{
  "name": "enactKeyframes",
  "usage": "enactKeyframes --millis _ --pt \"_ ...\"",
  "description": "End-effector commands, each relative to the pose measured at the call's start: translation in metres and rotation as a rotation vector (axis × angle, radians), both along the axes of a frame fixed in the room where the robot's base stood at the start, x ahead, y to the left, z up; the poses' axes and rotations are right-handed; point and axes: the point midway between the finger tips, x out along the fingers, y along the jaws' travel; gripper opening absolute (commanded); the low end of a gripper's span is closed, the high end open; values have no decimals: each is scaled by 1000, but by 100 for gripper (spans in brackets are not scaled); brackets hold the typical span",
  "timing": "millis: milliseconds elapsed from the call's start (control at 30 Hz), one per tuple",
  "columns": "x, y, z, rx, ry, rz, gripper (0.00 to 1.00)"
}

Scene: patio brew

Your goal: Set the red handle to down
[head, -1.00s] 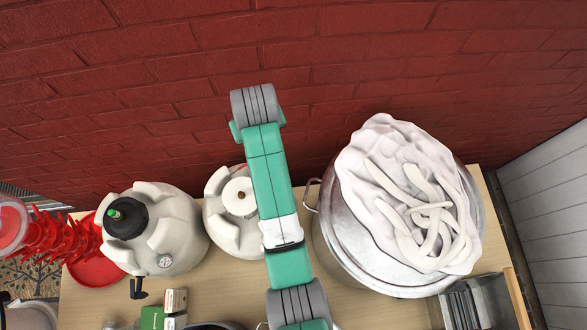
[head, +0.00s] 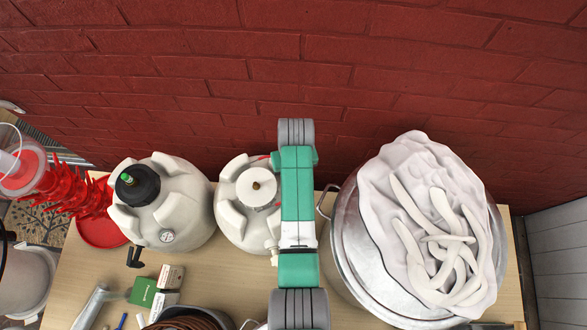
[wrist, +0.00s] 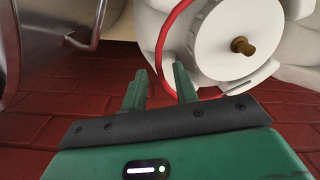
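The red handle is a thin red hoop (wrist: 159,48) beside the round white cap (wrist: 237,40) of a white container in the wrist view. A small red piece of it shows in the head view (head: 262,157) at the container's top. My gripper (wrist: 161,70) is open in the wrist view, its two green fingers apart. The hoop's left side runs through the gap between the fingers in the picture; I cannot tell whether they touch it. The right finger covers part of the hoop's lower curve. In the head view my arm hides the gripper and the container's right side.
A large metal pot (head: 346,240) with a white cloth and hoses on top stands close to the right. A white container with a black cap (head: 137,186) stands to the left. A red brick wall (head: 200,60) is behind. Small items lie on the wooden table (head: 85,275).

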Motion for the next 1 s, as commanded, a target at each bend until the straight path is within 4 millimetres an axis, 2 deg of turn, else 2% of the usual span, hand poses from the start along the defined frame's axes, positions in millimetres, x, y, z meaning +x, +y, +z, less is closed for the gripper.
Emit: enactKeyframes --millis 133,267,300,533,700,967,1000 --pt "0 0 0 0 0 0 29" --pt "0 0 0 0 0 0 4" --pt "0 0 0 0 0 0 0" --pt "0 0 2 -3 -1 0 0" --pt "-1 4 12 -52 -17 3 0" --pt "-1 3 8 -66 -24 1 0" --pt "-1 3 8 -66 -24 1 11"
